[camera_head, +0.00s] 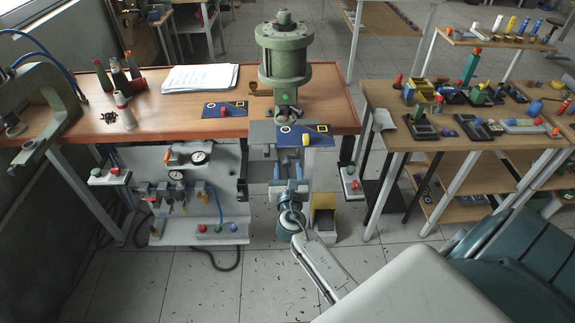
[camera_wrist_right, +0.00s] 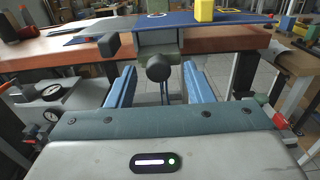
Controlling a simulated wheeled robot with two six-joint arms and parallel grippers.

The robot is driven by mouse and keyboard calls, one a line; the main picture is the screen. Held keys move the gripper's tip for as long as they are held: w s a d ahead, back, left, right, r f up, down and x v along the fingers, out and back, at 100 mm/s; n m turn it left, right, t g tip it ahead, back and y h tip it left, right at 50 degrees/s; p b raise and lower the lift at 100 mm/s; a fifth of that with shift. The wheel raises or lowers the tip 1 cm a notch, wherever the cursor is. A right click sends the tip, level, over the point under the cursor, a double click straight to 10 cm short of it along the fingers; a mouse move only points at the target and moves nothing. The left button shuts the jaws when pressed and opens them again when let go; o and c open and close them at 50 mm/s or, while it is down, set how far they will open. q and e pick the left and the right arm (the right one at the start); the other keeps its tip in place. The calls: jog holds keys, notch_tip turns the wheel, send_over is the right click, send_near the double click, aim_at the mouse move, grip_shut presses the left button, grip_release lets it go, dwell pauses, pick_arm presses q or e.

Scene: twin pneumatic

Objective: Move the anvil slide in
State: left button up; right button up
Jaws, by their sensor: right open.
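The anvil slide (camera_head: 262,134) is a grey block under the green press (camera_head: 285,62), jutting forward past the table's front edge. A blue plate (camera_head: 318,139) with a yellow piece (camera_head: 306,140) lies on it. In the right wrist view, the slide's dark round knob (camera_wrist_right: 158,67) faces me below the blue plate (camera_wrist_right: 180,20). My right gripper (camera_head: 288,168) is open in front of and below the slide. Its blue fingers (camera_wrist_right: 158,84) show left and right of the knob, with a gap on each side. My left gripper is in neither view.
The wooden table (camera_head: 335,95) carries papers (camera_head: 200,78), bottles and another blue plate (camera_head: 224,109) with a red piece. A panel with gauges (camera_head: 198,158) hangs below it. A yellow bin (camera_head: 324,218) stands on the floor. A second table (camera_head: 385,95) with fixtures is at right.

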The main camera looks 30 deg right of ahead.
jog(key=b+v, duration=0.1)
jog(key=v, duration=0.6)
jog(key=shift+s+a+b, duration=0.3)
jog(key=shift+a, duration=0.05)
jog(key=shift+r, duration=0.1)
jog(key=s+a+f+m+g+y+b, duration=0.15)
jog(key=s+f+m, duration=0.25)
jog(key=f, duration=0.8)
jog(key=s+f+m+g+y, duration=0.3)
jog(key=f, duration=0.9)
jog(key=s+a+f+m+g+y, duration=0.15)
jog(key=s+f+m, duration=0.25)
jog(key=f, duration=0.8)
jog(key=s+f+m+g+y, duration=0.1)
jog(key=s+f+m+g, duration=0.1)
jog(key=s+f+m, duration=0.4)
jog(key=s+d+f+m+g+y+b, duration=0.1)
jog(key=s+f+m+g, duration=0.2)
jog(key=s, duration=1.3)
jog(key=s+f+m+g, duration=0.3)
jog(key=s+f+m, duration=0.6)
jog(key=s+f, duration=0.3)
jog(key=shift+d+f+y+b, duration=0.35)
jog(key=shift+f+y, duration=0.05)
jog(key=shift+f, duration=0.05)
